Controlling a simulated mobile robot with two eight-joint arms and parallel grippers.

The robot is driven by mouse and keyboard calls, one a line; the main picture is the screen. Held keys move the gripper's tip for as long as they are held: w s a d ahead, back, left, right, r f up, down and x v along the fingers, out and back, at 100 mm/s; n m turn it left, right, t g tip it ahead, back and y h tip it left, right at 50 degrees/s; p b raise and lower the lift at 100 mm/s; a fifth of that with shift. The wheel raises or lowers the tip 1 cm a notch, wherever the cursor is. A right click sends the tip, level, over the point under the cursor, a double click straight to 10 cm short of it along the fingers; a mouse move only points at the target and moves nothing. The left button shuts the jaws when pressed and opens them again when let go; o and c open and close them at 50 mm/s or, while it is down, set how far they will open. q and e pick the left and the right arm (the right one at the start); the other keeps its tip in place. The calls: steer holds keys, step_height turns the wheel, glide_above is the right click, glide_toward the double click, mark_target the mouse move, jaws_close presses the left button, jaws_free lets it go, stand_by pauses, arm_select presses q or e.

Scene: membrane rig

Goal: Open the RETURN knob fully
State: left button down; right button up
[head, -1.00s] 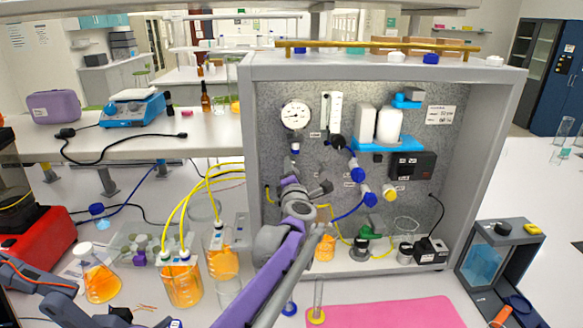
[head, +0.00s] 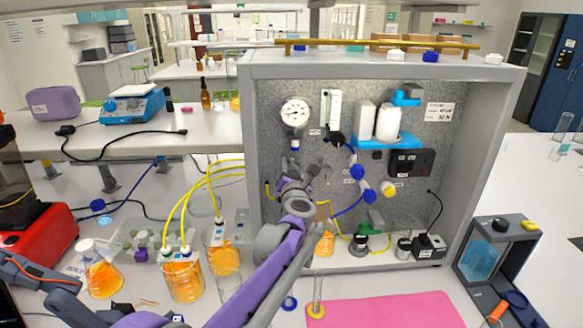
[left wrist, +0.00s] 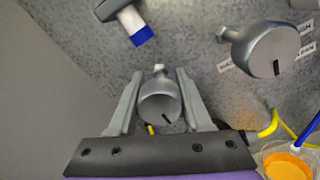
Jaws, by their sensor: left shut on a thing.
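My left gripper (head: 290,178) is at the grey back panel of the rig (head: 268,130). In the left wrist view, its two fingers (left wrist: 159,88) stand on either side of a round grey metal knob (left wrist: 160,103) and are shut on it. The knob's face has a dark slot mark that points down and to the right. Its own label is hidden, so I cannot read which knob it is. A second, similar grey knob (left wrist: 268,52) is to the right, apart from the gripper, with partly covered labels. My right gripper is not in view.
A blue-tipped fitting (left wrist: 138,30) hangs above the held knob. A pressure gauge (head: 295,113) is higher on the panel. Yellow tubes (head: 200,180) run to orange-filled beakers (head: 183,283) at the left. A pink mat (head: 390,312) lies in front.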

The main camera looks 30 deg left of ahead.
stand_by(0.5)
arm_select(q)
steer(key=shift+c, duration=1.6)
jaws_free()
steer(key=b+v, duration=0.1)
steer(key=v, duration=0.9)
steer(key=shift+s+d, duration=0.25)
steer(key=shift+s, duration=0.05)
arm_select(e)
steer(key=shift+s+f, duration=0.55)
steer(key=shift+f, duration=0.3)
